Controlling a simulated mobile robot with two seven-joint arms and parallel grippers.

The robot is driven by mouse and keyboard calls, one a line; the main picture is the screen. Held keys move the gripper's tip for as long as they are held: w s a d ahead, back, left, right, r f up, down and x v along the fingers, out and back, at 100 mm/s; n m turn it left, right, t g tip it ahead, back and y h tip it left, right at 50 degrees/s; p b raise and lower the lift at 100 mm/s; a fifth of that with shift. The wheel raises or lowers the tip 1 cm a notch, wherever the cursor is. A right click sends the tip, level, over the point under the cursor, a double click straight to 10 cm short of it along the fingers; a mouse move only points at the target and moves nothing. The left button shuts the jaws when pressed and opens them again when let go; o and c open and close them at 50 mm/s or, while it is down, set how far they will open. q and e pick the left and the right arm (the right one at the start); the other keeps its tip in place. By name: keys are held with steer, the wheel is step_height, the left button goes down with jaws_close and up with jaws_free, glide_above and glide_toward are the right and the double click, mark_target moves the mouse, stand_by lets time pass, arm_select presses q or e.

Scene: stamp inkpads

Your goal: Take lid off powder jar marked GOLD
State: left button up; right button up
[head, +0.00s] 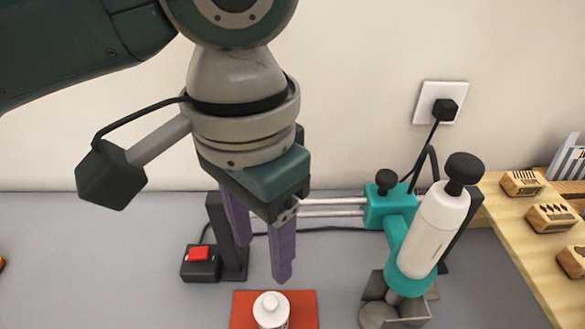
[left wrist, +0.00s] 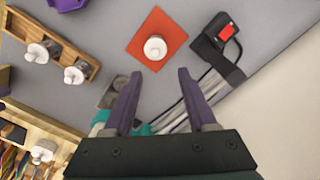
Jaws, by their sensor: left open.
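A white jar (head: 271,309) with a round white lid and a small knob stands on an orange-red square mat (head: 308,311) at the bottom of the head view, partly cut off. It also shows from above in the left wrist view (left wrist: 155,47), with the lid on. No GOLD marking is legible. My left gripper (head: 262,262) has purple fingers, spread apart and empty, pointing down above and behind the jar. In the left wrist view its fingertips (left wrist: 160,73) are apart, with the jar just beyond them. My right gripper is not in view.
A teal clamp stand (head: 390,205) holding a white heat tool (head: 434,230) stands right of the mat. A red-button switch box (head: 200,262) is behind left. A wooden board with stamps (head: 552,217) lies right. The left wrist view shows similar white jars (left wrist: 38,53) in a wooden rack.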

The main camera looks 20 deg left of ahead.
arm_select(q)
glide_above(270, 301)
steer(key=f, duration=0.2)
steer(key=f+b, duration=0.1)
steer(key=f, duration=0.1)
steer(key=shift+w+d+f, duration=0.1)
steer(key=shift+w+f, duration=0.1)
steer(key=shift+f, duration=0.1)
steer(key=f+b, duration=0.1)
steer(key=f, duration=0.4)
steer(key=shift+s, duration=0.2)
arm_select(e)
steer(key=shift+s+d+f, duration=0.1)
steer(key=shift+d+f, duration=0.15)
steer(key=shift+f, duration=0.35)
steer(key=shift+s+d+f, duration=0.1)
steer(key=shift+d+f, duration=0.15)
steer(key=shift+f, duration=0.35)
arm_select(q)
steer(key=shift+c, duration=0.3)
jaws_close()
